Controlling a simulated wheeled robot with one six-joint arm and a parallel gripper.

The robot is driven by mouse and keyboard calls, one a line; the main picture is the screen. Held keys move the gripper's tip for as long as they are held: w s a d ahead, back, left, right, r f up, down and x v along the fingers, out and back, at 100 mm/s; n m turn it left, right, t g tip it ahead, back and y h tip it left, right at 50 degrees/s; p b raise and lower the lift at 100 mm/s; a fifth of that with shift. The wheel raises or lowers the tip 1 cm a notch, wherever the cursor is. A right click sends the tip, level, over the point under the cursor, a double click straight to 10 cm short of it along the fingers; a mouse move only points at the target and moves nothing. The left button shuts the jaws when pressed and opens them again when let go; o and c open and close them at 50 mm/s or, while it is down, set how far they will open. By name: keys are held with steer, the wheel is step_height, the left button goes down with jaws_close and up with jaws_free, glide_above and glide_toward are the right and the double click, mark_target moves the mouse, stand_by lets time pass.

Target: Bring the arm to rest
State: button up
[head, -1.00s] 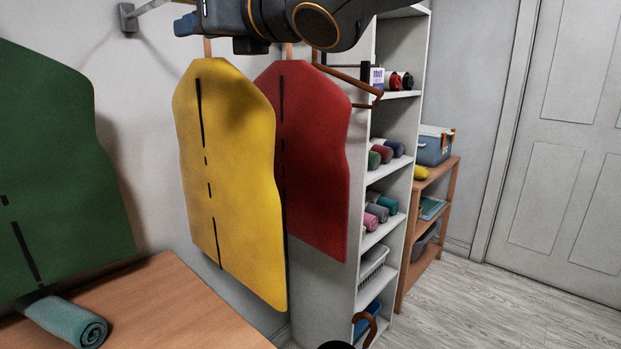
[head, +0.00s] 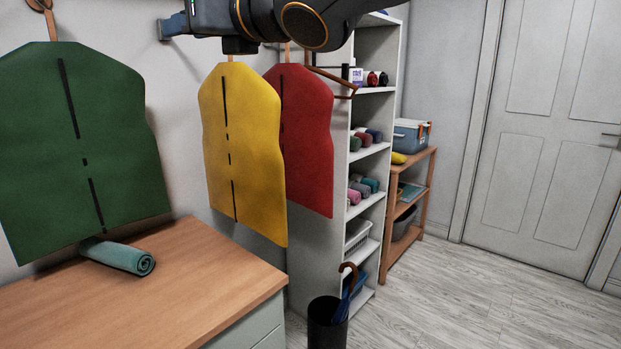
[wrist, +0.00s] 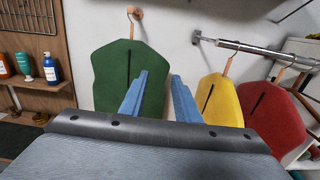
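My gripper (wrist: 158,75) shows in the wrist view as two blue fingers with a gap between them, open and with nothing held. My dark arm (head: 290,18) crosses the top of the head view and is partly cut off. A green apron-shaped piece (head: 78,140) hangs on the wall and also shows behind the fingers in the wrist view (wrist: 110,75). A yellow one (head: 240,150) and a red one (head: 308,140) hang to its right, below the arm in the head view.
A wooden-topped cabinet (head: 150,285) holds a rolled teal towel (head: 118,257). A black bin (head: 326,325) with an umbrella stands on the floor before a tall white shelf (head: 378,105). A wooden rack (head: 410,200) and a door (head: 545,140) are at right. The floor between is clear.

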steer(key=w+d+f+m+g+h+p, duration=0.15)
steer(key=d+f+m+h, duration=0.25)
steer(key=d+f+m, duration=0.45)
steer(key=w+d+f+m+h, duration=0.35)
steer(key=d+f+m, duration=0.4)
steer(key=f, duration=0.25)
steer(key=w+d+f+m+g+h, duration=0.15)
steer(key=d+f+m+h, duration=0.25)
steer(key=d+f+m, duration=0.4)
steer(key=s+d+f+m+g+h+p, duration=0.1)
steer(key=s+d+f+m+g, duration=0.3)
steer(key=s+f+m, duration=0.6)
steer(key=s+d+f+m+g+h, duration=0.1)
steer(key=s+d+f+m+g, duration=0.3)
steer(key=s+d+f+m, duration=0.5)
steer(key=s+f+m, duration=0.1)
steer(key=m, duration=0.2)
steer(key=shift+s+g+p, duration=0.2)
steer(key=shift+g+p, duration=0.1)
steer(key=shift+p, duration=0.1)
